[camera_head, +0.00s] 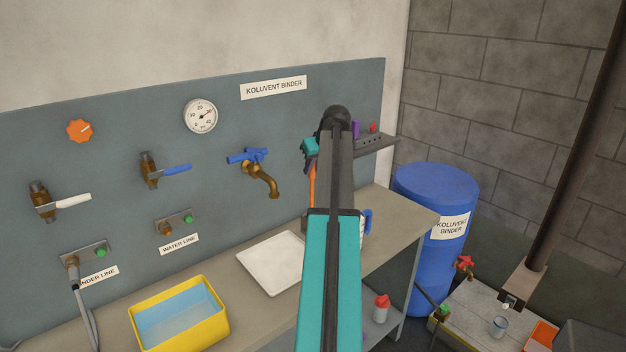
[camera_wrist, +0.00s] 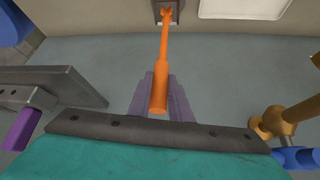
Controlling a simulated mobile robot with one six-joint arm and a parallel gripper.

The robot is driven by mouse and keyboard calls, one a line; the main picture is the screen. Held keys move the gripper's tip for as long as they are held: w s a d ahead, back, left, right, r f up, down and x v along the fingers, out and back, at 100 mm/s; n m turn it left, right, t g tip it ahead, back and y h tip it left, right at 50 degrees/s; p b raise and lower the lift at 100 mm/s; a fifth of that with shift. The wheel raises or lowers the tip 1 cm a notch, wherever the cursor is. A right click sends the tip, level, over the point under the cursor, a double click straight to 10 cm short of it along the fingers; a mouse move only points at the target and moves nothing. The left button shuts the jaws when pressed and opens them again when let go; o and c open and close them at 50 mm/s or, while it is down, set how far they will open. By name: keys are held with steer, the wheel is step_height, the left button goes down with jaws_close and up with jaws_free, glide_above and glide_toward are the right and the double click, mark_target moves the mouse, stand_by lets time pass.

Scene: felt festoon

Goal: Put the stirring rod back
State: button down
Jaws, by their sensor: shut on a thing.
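The orange stirring rod (camera_wrist: 164,50) is held in my gripper (camera_wrist: 162,98). In the head view the rod (camera_head: 312,184) hangs down left of my teal arm, close to the grey wall panel, and my arm hides most of the gripper. A dark shelf with holes (camera_head: 374,144) is on the panel just right of it, carrying purple and red items.
A brass tap with blue handle (camera_head: 262,178) is left of my gripper. The bench holds a white tray (camera_head: 273,262) and a yellow tub (camera_head: 215,322) with bluish liquid. A blue drum (camera_head: 420,260) stands right of the bench. Valves and a gauge (camera_head: 200,116) line the panel.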

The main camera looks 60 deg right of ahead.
mark_target(314, 177)
steer(key=shift+f, duration=0.3)
steer(key=shift+f+p, duration=0.45)
steer(key=shift+f, duration=1.55)
steer(key=c, duration=1.6)
jaws_free()
steer(key=shift+r, duration=0.2)
steer(key=shift+b+v, duration=1.1)
steer(key=shift+v, duration=4.85)
